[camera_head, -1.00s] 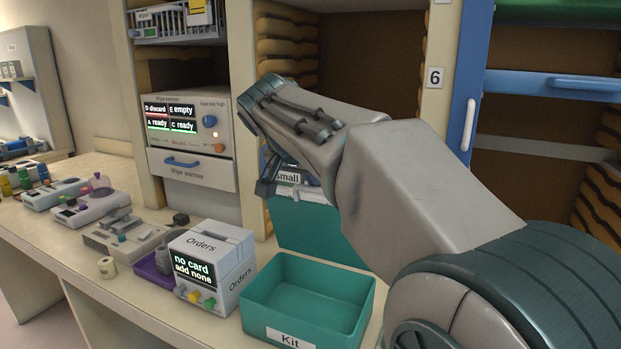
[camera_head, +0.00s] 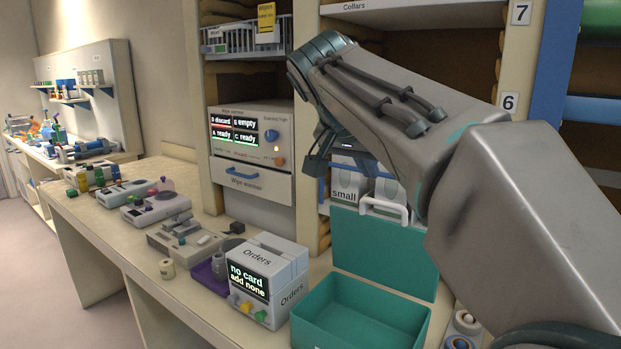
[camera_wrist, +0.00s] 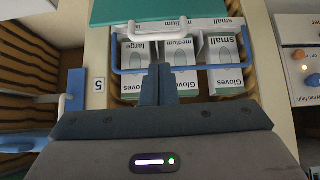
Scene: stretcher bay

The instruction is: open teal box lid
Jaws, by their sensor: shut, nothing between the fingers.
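The teal box (camera_head: 360,337) stands open on the counter, its inside empty where I can see it. Its teal lid (camera_head: 375,250) stands upright along the back edge, with a white handle (camera_head: 385,209) at its top. My gripper (camera_head: 316,172) is shut and empty, above and left of the lid's top edge. In the wrist view the shut fingers (camera_wrist: 158,72) point at the white handle (camera_wrist: 152,44), with the teal lid (camera_wrist: 125,11) beyond. I cannot tell whether the fingertips touch the handle. My arm hides part of the lid's right side.
The white Orders box (camera_head: 268,280) stands just left of the teal box. Glove boxes (camera_wrist: 222,62) sit behind a blue rail on the shelf behind the lid. The wipe warmer (camera_head: 252,185) is at the back left. Several devices line the counter to the left.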

